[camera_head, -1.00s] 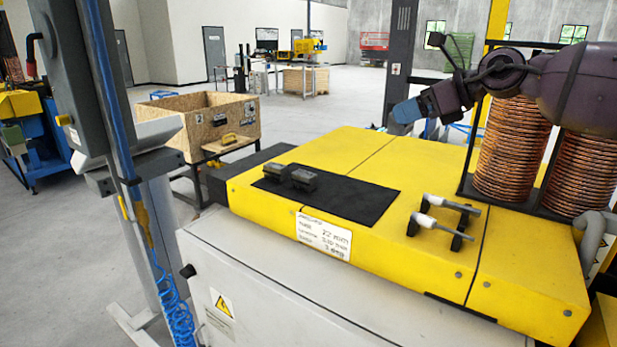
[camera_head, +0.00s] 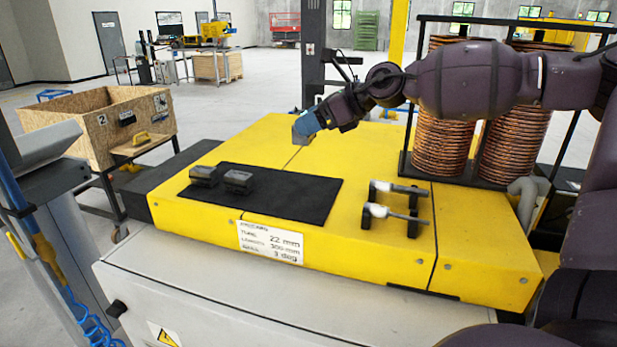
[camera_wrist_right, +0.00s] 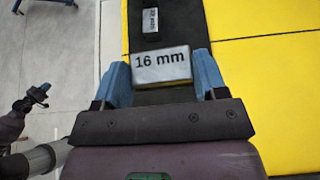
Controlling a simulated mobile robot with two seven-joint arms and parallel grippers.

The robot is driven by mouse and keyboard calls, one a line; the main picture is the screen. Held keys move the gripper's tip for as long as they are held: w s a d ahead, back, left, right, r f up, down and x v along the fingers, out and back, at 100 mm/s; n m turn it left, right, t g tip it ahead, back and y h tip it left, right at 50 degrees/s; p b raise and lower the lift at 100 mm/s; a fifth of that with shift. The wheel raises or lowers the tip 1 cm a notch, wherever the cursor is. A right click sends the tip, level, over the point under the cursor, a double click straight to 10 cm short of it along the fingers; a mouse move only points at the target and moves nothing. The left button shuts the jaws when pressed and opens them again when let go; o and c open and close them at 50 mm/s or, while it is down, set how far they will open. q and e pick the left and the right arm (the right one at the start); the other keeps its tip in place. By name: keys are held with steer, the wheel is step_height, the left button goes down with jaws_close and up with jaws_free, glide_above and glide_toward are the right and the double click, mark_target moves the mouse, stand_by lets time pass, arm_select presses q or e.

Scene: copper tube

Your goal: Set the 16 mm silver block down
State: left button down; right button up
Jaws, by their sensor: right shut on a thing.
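The 16 mm silver block (camera_wrist_right: 160,68) is between the two blue fingers of my right gripper (camera_wrist_right: 163,80) in the right wrist view, its label facing the camera. In the head view the right gripper (camera_head: 305,126) is shut on the block and held above the back of the yellow machine top, behind the black mat (camera_head: 290,195). Two dark grey blocks, one (camera_head: 203,176) left of the other (camera_head: 238,181), lie on the mat's left part. My left gripper is not in view.
A yellow machine top (camera_head: 370,240) carries the mat and two rods on black supports (camera_head: 400,205). Copper coils (camera_head: 440,120) stand at the back right. A wooden crate (camera_head: 95,125) stands at the left. The mat's middle and right are clear.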

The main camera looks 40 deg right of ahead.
mark_target(313, 137)
steer(key=shift+f, duration=0.75)
steer(key=shift+w+a+f, duration=0.1)
steer(key=shift+a+f, duration=0.05)
steer(key=shift+f, duration=0.3)
steer(key=shift+f+p, duration=0.55)
steer(key=shift+f, duration=0.25)
steer(key=shift+f+b, duration=0.75)
steer(key=shift+f, duration=0.1)
steer(key=shift+f+b, duration=2.15)
steer(key=shift+f, duration=1.5)
